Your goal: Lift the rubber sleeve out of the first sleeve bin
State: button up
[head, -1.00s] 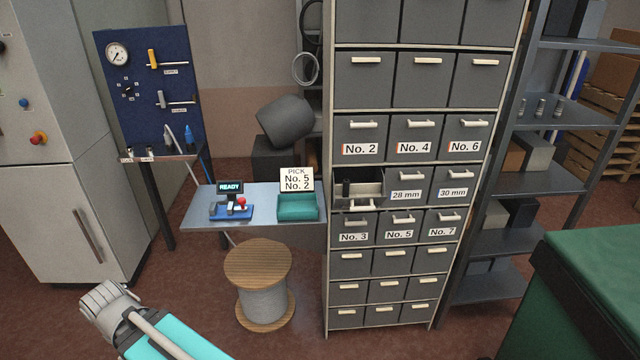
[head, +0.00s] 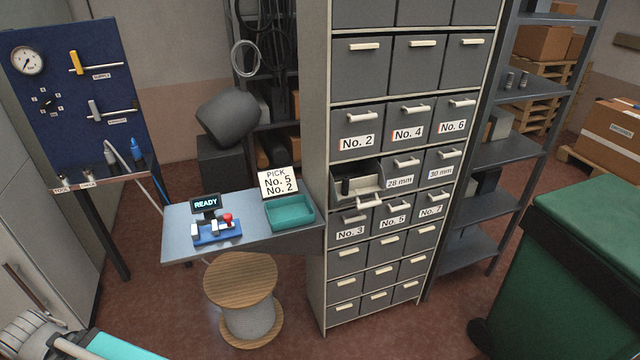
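The open bin (head: 376,205) is the left one in the row with the bins marked 28 mm and 30 mm. It is pulled out of the grey cabinet, and its own label is not readable. A small dark upright cylinder, apparently the rubber sleeve (head: 346,187), stands at the left inside it. Lighter contents lie to its right and are too small to make out. My arm shows only as a grey ribbed part and a teal link at the lower left, far from the bin. No gripper fingers can be seen.
A metal table (head: 180,222) left of the cabinet carries a teal tray (head: 290,216), a pick sign (head: 279,183) and a blue fixture (head: 217,232) with a READY display. A wooden-topped spool (head: 240,280) stands in front. A green container (head: 570,250) stands at the right.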

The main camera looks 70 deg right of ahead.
aim_at(345, 179)
jog(key=z, duration=0.05)
jog(key=i, duration=1.4)
jog(key=z, duration=3)
